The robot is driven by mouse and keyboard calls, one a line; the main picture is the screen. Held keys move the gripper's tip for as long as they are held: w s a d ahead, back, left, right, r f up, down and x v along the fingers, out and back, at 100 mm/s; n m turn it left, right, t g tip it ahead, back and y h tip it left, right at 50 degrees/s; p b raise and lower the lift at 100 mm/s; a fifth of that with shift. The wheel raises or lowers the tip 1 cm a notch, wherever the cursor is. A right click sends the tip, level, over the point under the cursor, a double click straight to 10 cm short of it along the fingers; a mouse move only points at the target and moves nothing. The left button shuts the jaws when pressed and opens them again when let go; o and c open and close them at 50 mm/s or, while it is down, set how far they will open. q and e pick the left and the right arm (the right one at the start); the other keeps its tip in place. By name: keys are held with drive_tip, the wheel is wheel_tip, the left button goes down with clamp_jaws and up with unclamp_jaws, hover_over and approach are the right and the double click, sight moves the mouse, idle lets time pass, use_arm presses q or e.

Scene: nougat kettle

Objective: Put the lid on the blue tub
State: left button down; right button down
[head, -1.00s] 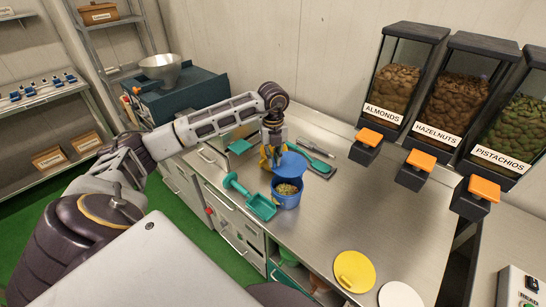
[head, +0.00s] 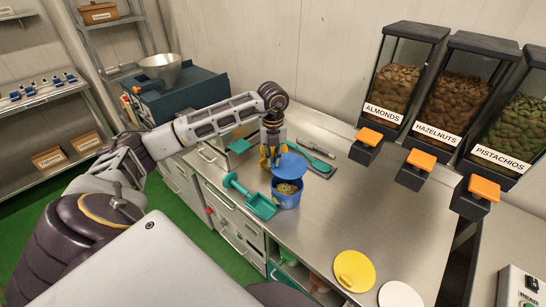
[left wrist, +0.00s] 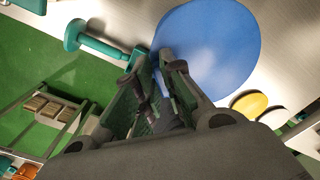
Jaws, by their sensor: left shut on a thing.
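The blue tub (head: 286,198) stands open on the steel counter, with light brown contents showing inside. The blue lid (head: 290,166) is behind and partly above the tub's back rim in the head view; I cannot tell whether they touch. My left gripper (head: 270,156) is shut on the lid near its left side. In the left wrist view the lid (left wrist: 208,50) is a large blue disc at the fingertips (left wrist: 160,62) and hides the tub. My right gripper does not show.
A teal scoop (head: 260,204) lies just left of the tub, and a teal tool on a tray (head: 318,168) lies behind it. A yellow lid (head: 354,270) and a white lid (head: 400,294) lie at the front right. Nut dispensers (head: 398,82) stand behind. The counter right of the tub is clear.

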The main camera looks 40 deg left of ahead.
use_arm(q)
drive_tip(key=shift+f, duration=0.15)
drive_tip(key=shift+f+b, duration=2.3)
drive_tip(key=shift+f, duration=1.35)
drive_tip(key=shift+f+b, duration=0.55)
drive_tip(key=shift+b, duration=0.05)
idle(0.6)
idle(0.3)
drive_tip(key=c, duration=1.5)
unclamp_jaws()
drive_tip(key=shift+o, duration=0.2)
drive_tip(key=o, duration=0.5)
drive_tip(key=shift+r, duration=0.25)
